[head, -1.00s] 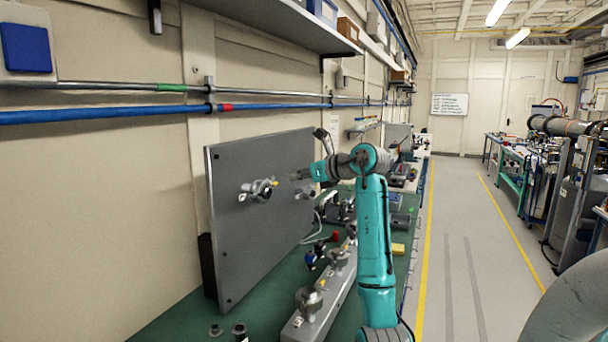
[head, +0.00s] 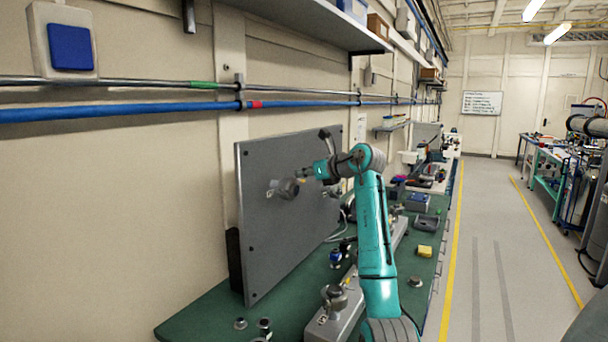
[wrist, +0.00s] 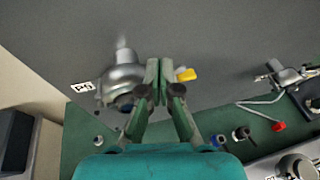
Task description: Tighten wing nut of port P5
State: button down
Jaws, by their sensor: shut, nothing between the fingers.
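The grey upright panel (head: 265,240) carries a metal clamped port fitting (head: 285,189), which also shows in the wrist view (wrist: 120,84). A white label (wrist: 82,87) beside it has tilted text that I cannot read surely as P5. A yellow piece (wrist: 187,75) shows just right of my fingers; I cannot tell whether it is the wing nut. My gripper (wrist: 158,70) is shut and empty, its fingertips close to the fitting's right side in the wrist view. Contact cannot be told. The fingers hide part of the clamp. In the head view my gripper (head: 303,173) is small beside the fitting.
A second fitting (wrist: 285,75) sits farther right along the panel. A grey block with knobs (head: 330,320) stands on the green bench (head: 205,322) below. Loose small parts and a yellow block (head: 425,252) lie on the bench. The floor aisle (head: 490,270) is clear.

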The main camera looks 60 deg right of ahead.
jog(key=shift+w+a, duration=0.35)
jog(key=shift+w, duration=0.45)
jog(key=shift+s+d, duration=0.1)
